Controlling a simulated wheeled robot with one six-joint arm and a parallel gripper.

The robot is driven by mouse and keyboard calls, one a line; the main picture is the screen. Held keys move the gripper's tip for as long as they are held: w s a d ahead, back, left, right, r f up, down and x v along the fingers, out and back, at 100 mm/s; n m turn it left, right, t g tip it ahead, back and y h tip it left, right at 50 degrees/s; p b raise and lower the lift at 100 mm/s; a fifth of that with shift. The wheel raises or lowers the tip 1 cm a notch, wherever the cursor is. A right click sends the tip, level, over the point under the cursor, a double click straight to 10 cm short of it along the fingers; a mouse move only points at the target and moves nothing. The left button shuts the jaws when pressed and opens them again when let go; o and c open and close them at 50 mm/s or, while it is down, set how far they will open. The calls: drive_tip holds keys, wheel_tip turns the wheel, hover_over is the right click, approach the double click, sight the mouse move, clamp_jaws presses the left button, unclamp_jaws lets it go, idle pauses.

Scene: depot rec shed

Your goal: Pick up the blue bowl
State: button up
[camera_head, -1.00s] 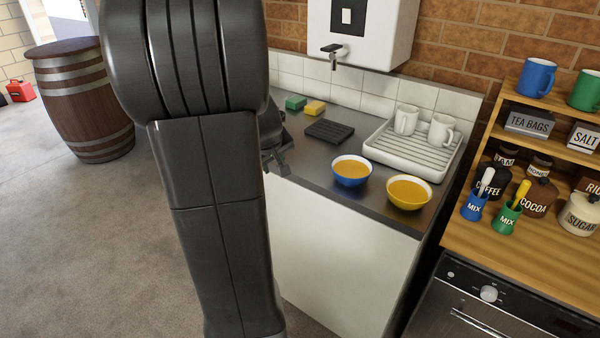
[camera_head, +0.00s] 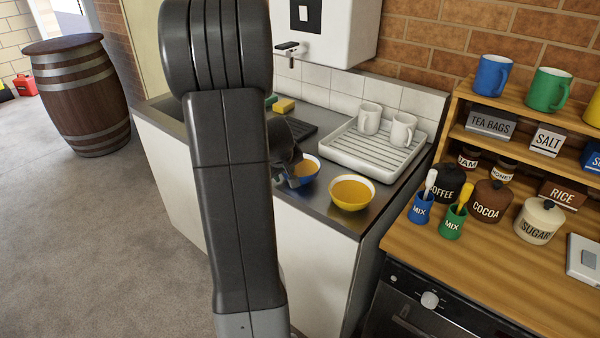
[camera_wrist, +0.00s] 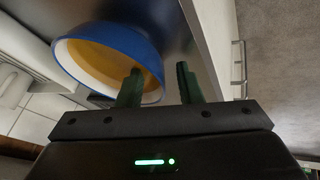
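The blue bowl (camera_head: 303,181) stands on the grey counter, holding something orange-yellow; my arm hides its left part in the head view. In the wrist view the blue bowl (camera_wrist: 83,68) fills the upper left. My gripper (camera_wrist: 160,80) is open, with one finger seen over the bowl's inside and the other outside its rim, so the rim lies between them. I cannot tell whether either finger touches it. In the head view my gripper (camera_head: 288,172) is at the bowl's left side, mostly hidden by my arm.
A yellow bowl (camera_head: 351,194) stands close to the right. A white drying rack (camera_head: 370,150) with two white mugs is behind. A wooden shelf unit (camera_head: 480,245) with jars and mugs is at right. The counter's front edge (camera_head: 318,222) is near the bowls.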

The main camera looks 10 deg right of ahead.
drive_tip(key=shift+c, duration=0.3)
clamp_jaws()
drive_tip(key=shift+r, duration=0.1)
